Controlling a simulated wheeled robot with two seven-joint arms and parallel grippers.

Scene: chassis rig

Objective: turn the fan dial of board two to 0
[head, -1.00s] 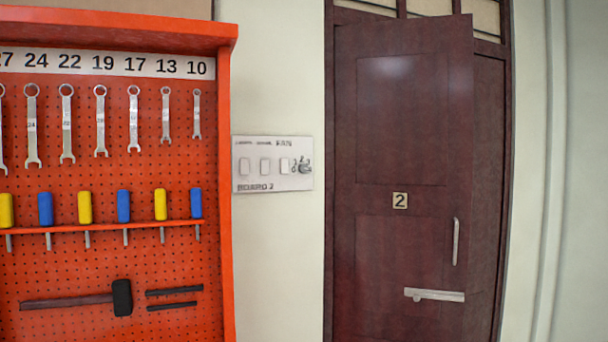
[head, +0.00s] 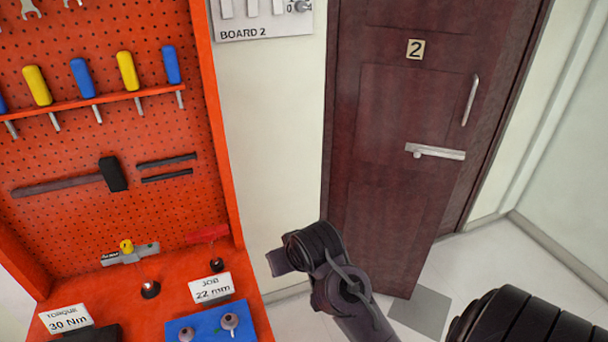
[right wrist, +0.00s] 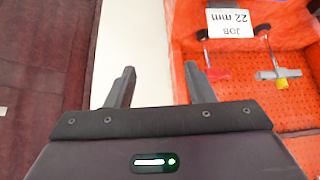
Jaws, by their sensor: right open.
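Board two (head: 240,35) is a pale panel on the wall between the orange rack and the door, cut off by the top edge of the head view. The lower parts of its white switches show. The fan dial (head: 301,6) is a small grey knob at the board's right, partly cut off, with a 0 just below left of it; its pointer setting is not readable. My right arm rises from below, well below the board. In the right wrist view my right gripper (right wrist: 162,82) has its two fingers apart with nothing between them. My left gripper is not in view.
The orange tool rack (head: 215,130) stands left, with tools and a shelf bearing a JOB card (head: 211,288) and a blue block (head: 205,329). A dark red door (head: 385,190) marked 2, with a handle, stands right. Bare wall lies between them.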

